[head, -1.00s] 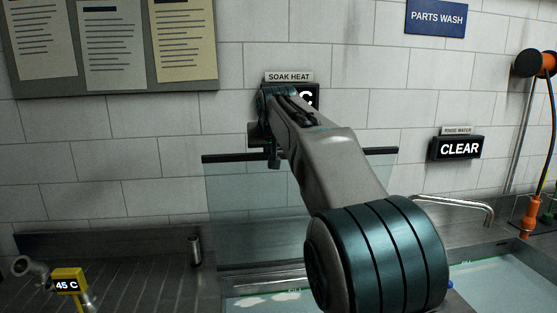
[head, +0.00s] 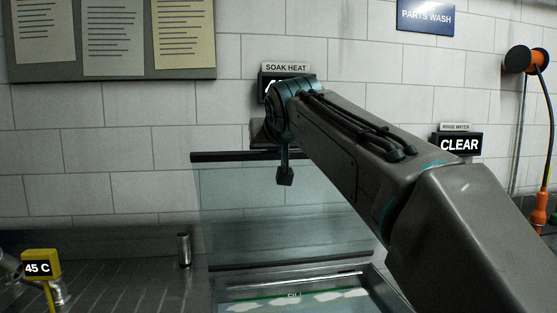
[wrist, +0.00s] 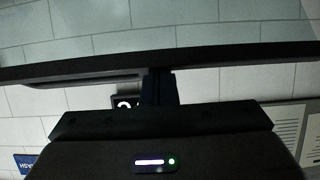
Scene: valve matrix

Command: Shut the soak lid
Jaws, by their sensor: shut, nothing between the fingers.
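The soak lid (head: 245,205) is a clear panel with a dark top bar (head: 225,156). It stands raised at the back of the soak basin (head: 270,306), which shows liquid and white patches. My gripper (head: 285,178) is shut and empty, pointing down by the right part of the top bar. In the wrist view my gripper (wrist: 158,86) reaches up to the dark bar (wrist: 230,57), which runs across the whole picture. I cannot tell whether the fingers touch the bar. My arm hides the bar's right end and part of the panel.
The wall behind carries the soak heat display (head: 266,84), partly hidden by my arm, and the CLEAR display (head: 458,144). A small metal cylinder (head: 184,250) stands left of the lid. A yellow 45 C gauge (head: 40,266) is at lower left.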

